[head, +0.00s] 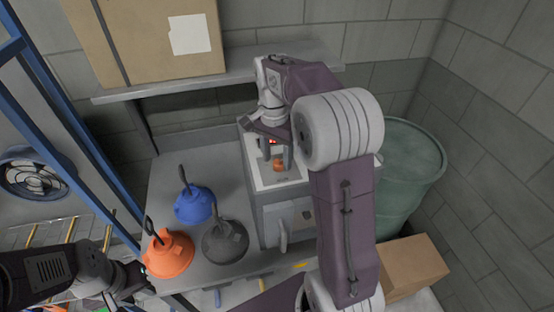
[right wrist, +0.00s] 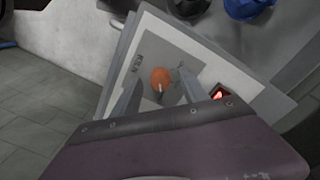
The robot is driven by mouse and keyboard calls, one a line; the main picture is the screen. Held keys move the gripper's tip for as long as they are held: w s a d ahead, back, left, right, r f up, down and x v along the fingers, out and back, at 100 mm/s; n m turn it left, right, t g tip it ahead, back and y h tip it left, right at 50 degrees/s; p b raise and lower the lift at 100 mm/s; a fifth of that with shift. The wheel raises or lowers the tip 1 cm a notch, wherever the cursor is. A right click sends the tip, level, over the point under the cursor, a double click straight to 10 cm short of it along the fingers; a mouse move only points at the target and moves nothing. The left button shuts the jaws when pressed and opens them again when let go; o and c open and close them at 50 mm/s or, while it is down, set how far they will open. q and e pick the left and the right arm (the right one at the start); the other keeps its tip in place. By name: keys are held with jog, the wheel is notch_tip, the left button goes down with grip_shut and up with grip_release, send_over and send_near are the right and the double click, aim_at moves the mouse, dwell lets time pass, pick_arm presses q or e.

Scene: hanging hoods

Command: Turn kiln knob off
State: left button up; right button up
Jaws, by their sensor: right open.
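The kiln (head: 290,222) is a grey box on the bench with a light panel (head: 285,182) on its top. The orange knob (head: 279,165) sits on that panel, with a red lit indicator (head: 272,142) near it. My right gripper (head: 278,163) is open over the panel, its fingers either side of the knob. In the right wrist view the knob (right wrist: 160,77) shows between the two fingertips (right wrist: 160,85); I cannot tell whether they touch it. The red light also shows there (right wrist: 217,95). My left gripper (head: 140,277) is at the lower left, partly dark, away from the kiln.
Blue (head: 194,204), grey (head: 225,241) and orange (head: 168,254) hoods with handles stand on the bench left of the kiln. A shelf (head: 120,95) above holds a cardboard box (head: 150,45). A green barrel (head: 408,165) and another box (head: 412,266) are at right.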

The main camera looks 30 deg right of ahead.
jog(key=shift+f, duration=0.4)
jog(key=shift+d+f, duration=0.2)
jog(key=shift+f, duration=0.05)
jog(key=shift+a, duration=0.1)
grip_shut()
